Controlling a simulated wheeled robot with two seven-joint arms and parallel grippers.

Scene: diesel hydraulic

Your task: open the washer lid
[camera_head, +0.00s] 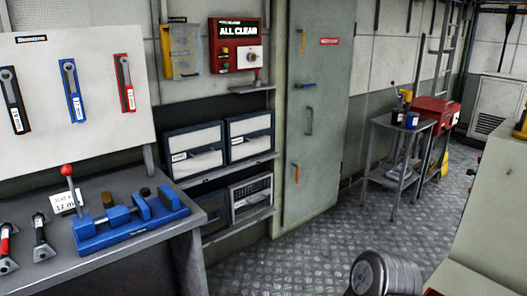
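No thing in view is clearly marked as a washer. A red box-like unit (437,110) stands at the back right, beside a small grey metal table. Its top looks flat and shut, but it is too small to make out a lid edge or handle. A large beige unit (497,205) is cut off by the right edge, so I cannot tell whether it has a lid.
A workbench (150,245) with a blue vise (130,220) fills the left. A tall green-grey cabinet (313,110) stands in the middle. The small metal table (398,132) holds containers. The tread-plate floor (310,250) between is mostly clear.

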